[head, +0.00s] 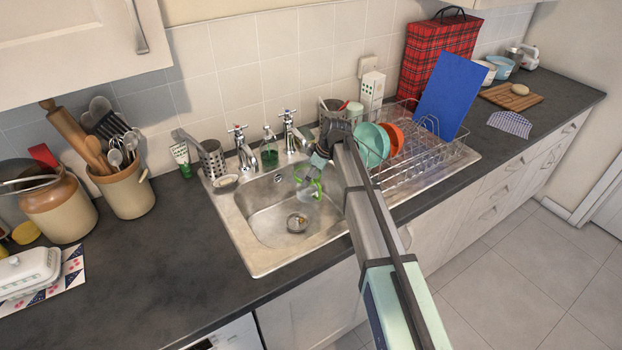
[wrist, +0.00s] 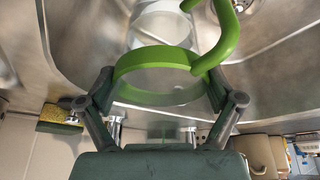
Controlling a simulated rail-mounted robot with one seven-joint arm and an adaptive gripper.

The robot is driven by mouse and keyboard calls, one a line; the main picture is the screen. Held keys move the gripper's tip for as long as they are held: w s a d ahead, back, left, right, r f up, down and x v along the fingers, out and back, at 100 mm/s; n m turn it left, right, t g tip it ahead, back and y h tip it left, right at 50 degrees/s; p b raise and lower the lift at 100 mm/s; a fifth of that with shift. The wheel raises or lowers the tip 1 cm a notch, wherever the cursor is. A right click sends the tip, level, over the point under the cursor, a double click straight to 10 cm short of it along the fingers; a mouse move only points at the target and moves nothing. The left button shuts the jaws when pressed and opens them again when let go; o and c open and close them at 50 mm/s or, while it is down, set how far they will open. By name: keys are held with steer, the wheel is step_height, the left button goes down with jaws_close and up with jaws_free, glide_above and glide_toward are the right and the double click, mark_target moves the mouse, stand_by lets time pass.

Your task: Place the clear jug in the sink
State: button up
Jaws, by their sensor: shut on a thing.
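The clear jug (head: 305,191) has a green rim and a green handle. In the head view it hangs in the right part of the sink bowl, below my gripper (head: 314,168). The sink (head: 262,226) is stainless steel with a drain at its bottom. In the wrist view the green rim of the jug (wrist: 150,59) lies between the two fingers of my gripper (wrist: 160,88), which is shut on the jug. The jug's handle points away from the gripper. I cannot tell whether the jug's base touches the bowl floor.
Two taps (head: 289,130) and a green soap bottle (head: 269,155) stand behind the bowl. A wire dish rack (head: 430,160) with plates and a blue board (head: 446,95) is to the right. A utensil crock (head: 125,192) stands left. The left part of the bowl is clear.

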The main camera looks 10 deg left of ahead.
steer(key=shift+f+p, duration=0.9)
steer(key=shift+f, duration=0.8)
steer(key=shift+f, duration=0.2)
steer(key=o, duration=1.3)
steer(key=shift+r, duration=0.1)
steer(key=shift+r, duration=0.2)
steer(key=b+v, duration=0.3)
steer(key=v, duration=0.9)
